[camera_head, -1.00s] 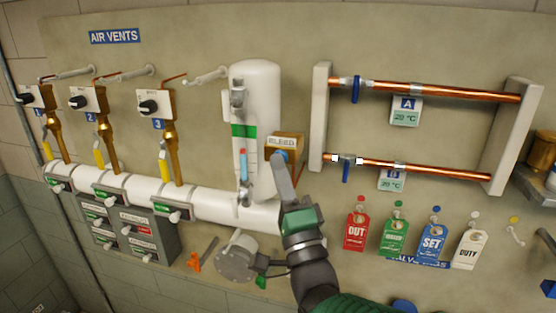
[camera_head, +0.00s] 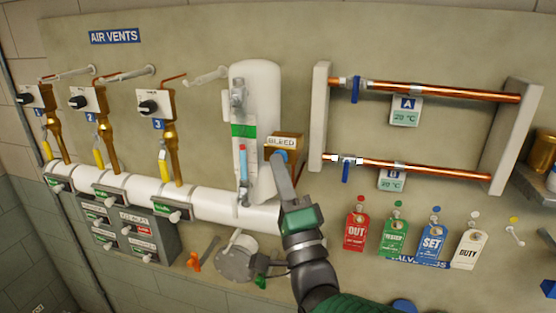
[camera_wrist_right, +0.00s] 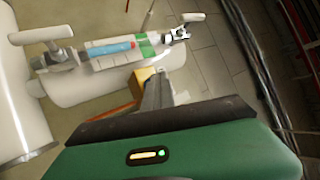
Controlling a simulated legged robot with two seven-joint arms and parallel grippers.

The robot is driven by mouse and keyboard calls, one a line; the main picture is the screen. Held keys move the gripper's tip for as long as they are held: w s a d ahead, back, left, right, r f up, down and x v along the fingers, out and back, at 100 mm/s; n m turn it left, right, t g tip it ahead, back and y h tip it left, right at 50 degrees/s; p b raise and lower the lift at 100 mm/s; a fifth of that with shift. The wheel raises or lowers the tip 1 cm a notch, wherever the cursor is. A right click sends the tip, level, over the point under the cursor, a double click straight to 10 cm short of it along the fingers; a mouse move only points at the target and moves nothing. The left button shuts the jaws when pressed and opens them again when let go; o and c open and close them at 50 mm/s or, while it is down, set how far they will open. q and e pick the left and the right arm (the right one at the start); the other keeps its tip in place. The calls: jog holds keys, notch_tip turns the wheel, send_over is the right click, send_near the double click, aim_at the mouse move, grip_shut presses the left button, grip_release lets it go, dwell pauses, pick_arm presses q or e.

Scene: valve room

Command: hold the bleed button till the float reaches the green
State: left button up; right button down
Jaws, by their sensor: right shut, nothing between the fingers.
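The bleed box (camera_head: 293,151) is a brass block labelled BLEED on the right side of a white upright vessel (camera_head: 262,90). Its blue button (camera_head: 282,154) is mostly covered by my right gripper (camera_head: 281,165), whose shut, empty fingertips are at it. I cannot tell how far it is pressed. The sight tube (camera_head: 243,175) on the vessel holds a red and blue column; its red top is just below the green band (camera_head: 243,131). In the right wrist view the column (camera_wrist_right: 112,50) ends close to the green band (camera_wrist_right: 146,46). My left gripper is out of view.
Three air vents with brass stems stand on the white pipe (camera_head: 118,198) at left. A copper pipe rack (camera_head: 430,90) is at upper right. Hanging tags (camera_head: 395,235) are right of my forearm. A round grey flange (camera_head: 236,262) lies below the vessel.

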dwell(0.6)
jog(key=shift+s+a+b, duration=0.3)
jog(key=shift+s+b, duration=0.25)
jog(key=shift+s, duration=0.25)
jog(key=shift+s, duration=0.1)
jog(key=s, duration=0.1)
jog(key=s+a+b, duration=0.1)
jog(key=s, duration=0.1)
jog(key=s+b, duration=0.1)
jog(key=shift+s+a, duration=0.3)
jog(key=shift+w, duration=0.1)
